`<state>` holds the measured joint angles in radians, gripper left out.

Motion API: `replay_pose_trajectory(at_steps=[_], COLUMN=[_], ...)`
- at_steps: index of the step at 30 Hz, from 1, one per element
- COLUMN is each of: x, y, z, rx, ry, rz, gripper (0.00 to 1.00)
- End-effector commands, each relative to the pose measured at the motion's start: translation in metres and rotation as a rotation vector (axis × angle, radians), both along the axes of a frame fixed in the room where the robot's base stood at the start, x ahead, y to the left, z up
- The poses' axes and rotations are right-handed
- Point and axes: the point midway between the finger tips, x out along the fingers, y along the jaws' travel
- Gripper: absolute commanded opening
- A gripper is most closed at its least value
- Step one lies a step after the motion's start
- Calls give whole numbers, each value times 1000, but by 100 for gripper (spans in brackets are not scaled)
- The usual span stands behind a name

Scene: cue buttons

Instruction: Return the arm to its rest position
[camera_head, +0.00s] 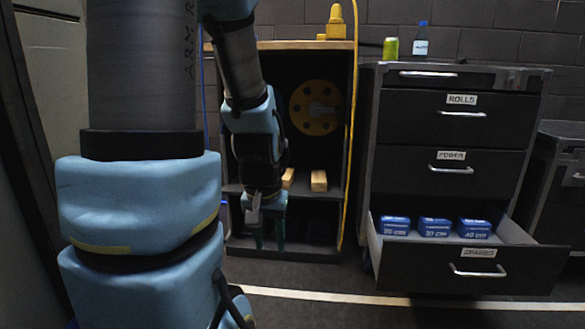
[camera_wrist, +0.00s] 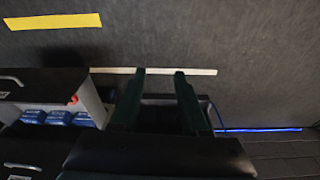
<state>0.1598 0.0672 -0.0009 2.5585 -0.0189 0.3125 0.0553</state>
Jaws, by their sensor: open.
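My gripper (camera_head: 266,243) hangs pointing down in front of the open shelf cabinet (camera_head: 300,46) in the head view. Its two dark green fingers are apart with nothing between them. In the wrist view, my gripper (camera_wrist: 160,73) also shows open and empty, its fingers reaching over the floor. My blue and grey arm fills the left part of the head view and hides the cabinet's left side.
A drawer unit (camera_head: 447,125) stands to the right. Its bottom drawer (camera_head: 470,265) is pulled out and holds several blue boxes (camera_head: 435,228). Two wooden blocks (camera_head: 319,181) lie on the cabinet shelf. A yellow cable hangs at the cabinet's right edge. The front floor is clear.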

Motion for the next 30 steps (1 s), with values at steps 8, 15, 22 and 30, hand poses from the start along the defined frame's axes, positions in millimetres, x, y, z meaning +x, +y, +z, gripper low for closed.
replay_pose_trajectory(at_steps=[8, 15, 22, 30], x=[-18, -18, -18, -18], y=[20, 20, 20, 19], z=[55, 111, 184, 268], rx=[4, 4, 5, 5], ry=[66, 65, 65, 64], rz=[102, 100, 99, 99], gripper=[45, 45, 45, 45])
